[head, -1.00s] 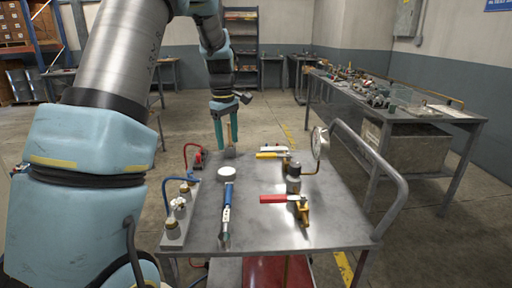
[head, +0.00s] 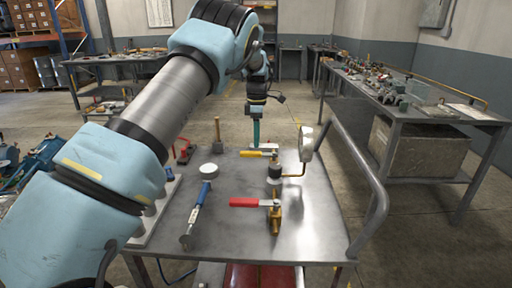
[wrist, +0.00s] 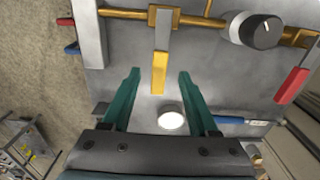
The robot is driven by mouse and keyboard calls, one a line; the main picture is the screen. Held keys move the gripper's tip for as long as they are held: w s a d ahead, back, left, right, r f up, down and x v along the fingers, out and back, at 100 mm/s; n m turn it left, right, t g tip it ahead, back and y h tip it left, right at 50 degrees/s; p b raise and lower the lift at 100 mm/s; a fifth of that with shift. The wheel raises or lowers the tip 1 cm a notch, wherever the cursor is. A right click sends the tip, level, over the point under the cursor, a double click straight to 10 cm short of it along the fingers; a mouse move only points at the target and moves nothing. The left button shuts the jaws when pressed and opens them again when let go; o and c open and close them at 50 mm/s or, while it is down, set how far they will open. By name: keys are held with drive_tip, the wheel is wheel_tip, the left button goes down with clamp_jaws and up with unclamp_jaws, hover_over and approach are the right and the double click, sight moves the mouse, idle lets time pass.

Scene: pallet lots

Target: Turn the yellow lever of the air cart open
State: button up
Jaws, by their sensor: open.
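The air cart (head: 320,225) has a grey metal top. Its yellow lever (head: 256,154) is at the far side of the top and also shows in the wrist view (wrist: 159,78). There the lever stands crosswise to the brass pipe (wrist: 200,20) from its valve. I cannot tell whether the fingertips are level with the lever.
A red lever (head: 250,202) on a brass valve is nearer me. A regulator (head: 275,173) and gauge (head: 306,144) stand right of the yellow lever. A white round cap (head: 209,168) and blue-handled tool (head: 198,205) lie left. A rail (head: 360,165) edges the cart's right side.

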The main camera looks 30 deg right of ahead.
sight(257, 152)
drive_tip(key=shift+f+p, duration=0.5)
drive_tip(key=shift+f, duration=2.05)
clamp_jaws()
